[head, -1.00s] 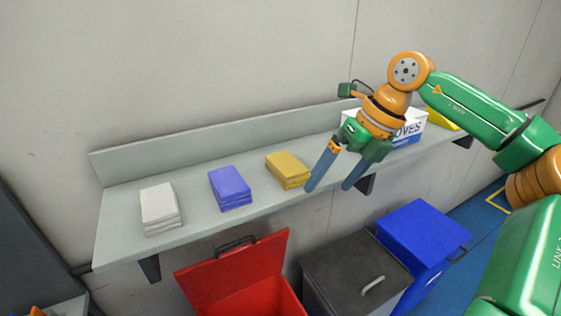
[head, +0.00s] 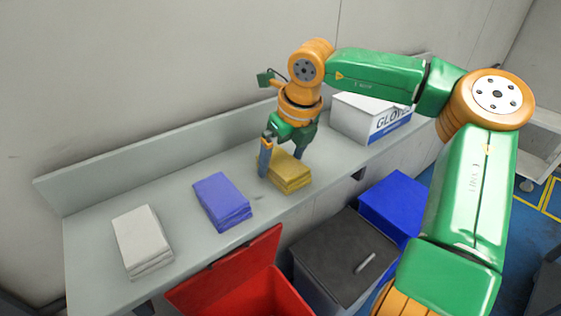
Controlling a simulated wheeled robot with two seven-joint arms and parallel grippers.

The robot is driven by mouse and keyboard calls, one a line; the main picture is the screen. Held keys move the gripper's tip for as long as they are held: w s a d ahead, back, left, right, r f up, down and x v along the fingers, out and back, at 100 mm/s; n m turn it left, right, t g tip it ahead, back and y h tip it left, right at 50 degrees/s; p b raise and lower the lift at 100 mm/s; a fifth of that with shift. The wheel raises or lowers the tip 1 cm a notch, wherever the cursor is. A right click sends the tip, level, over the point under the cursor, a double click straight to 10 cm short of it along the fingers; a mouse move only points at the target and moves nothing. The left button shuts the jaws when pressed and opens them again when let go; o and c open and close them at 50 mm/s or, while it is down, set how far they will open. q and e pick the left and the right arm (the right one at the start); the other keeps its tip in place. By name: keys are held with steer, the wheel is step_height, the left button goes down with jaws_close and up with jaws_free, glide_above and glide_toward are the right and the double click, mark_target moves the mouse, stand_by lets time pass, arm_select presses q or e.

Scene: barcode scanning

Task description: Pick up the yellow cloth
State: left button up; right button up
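The yellow cloth (head: 288,176) is a folded stack on the grey shelf (head: 120,194), to the right of the blue cloth. My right gripper (head: 281,168) points down at it with its fingers apart. One blue finger stands at the cloth's left side and the other shows behind its upper right side. I cannot tell whether the fingers touch the cloth. Part of the cloth's top is hidden by the gripper. My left gripper is not in view.
A blue cloth (head: 222,203) and a white cloth (head: 143,241) lie to the left on the shelf. A gloves box (head: 365,115) stands to the right. Below are an open red bin (head: 235,270), a dark lidded bin (head: 345,252) and a blue bin (head: 395,202).

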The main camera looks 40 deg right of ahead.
mark_target(280, 159)
steer(key=c, duration=0.3)
steer(key=shift+s+r, duration=0.2)
steer(key=shift+s, duration=0.25)
steer(key=c, duration=0.9)
steer(key=shift+o, duration=0.2)
steer(key=shift+w, duration=0.15)
steer(key=shift+w+r, duration=0.1)
steer(key=shift+r, duration=0.1)
step_height(280, 159, up, 3)
steer(key=shift+d+f, duration=0.1)
steer(key=s+r, duration=0.1)
steer(key=s+r+b, duration=0.1)
steer(key=r, duration=0.1)
steer(key=s+r, duration=0.1)
steer(key=shift+s+d+r, duration=0.15)
steer(key=shift+s+d, duration=0.2)
steer(key=shift+d, duration=0.05)
steer(key=s+d+r+b, duration=0.2)
steer(key=s+r, duration=0.3)
steer(key=s, duration=0.5)
steer(key=shift+d+r, duration=0.2)
steer(key=shift+d, duration=0.1)
